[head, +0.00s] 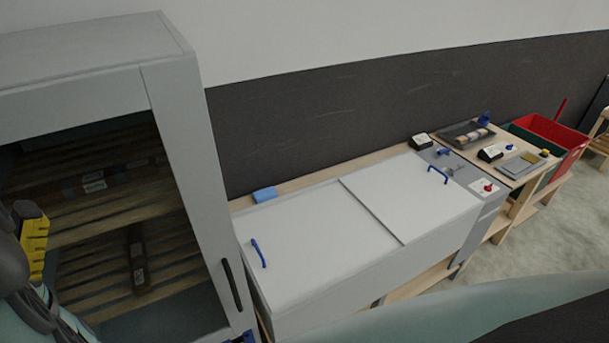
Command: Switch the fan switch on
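No control in the head view is readable as the fan switch. A grey panel at the right end of the long white unit carries a small white plate with a red knob (488,187) and a small blue part (445,152); I cannot tell whether either is the fan switch. My gripper (35,245) appears at the left edge, with a ribbed yellow finger beside dark grey links. It is in front of the glass-fronted cabinet, far from the panel. Only part of it shows, so its opening is hidden.
The grey cabinet (165,90) with a black door handle (231,285) stands at left. The white unit (310,235) has blue handles and a blue block (264,194) behind it. A wooden table (520,180) and red and green bins (550,132) lie beyond. Floor at right is clear.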

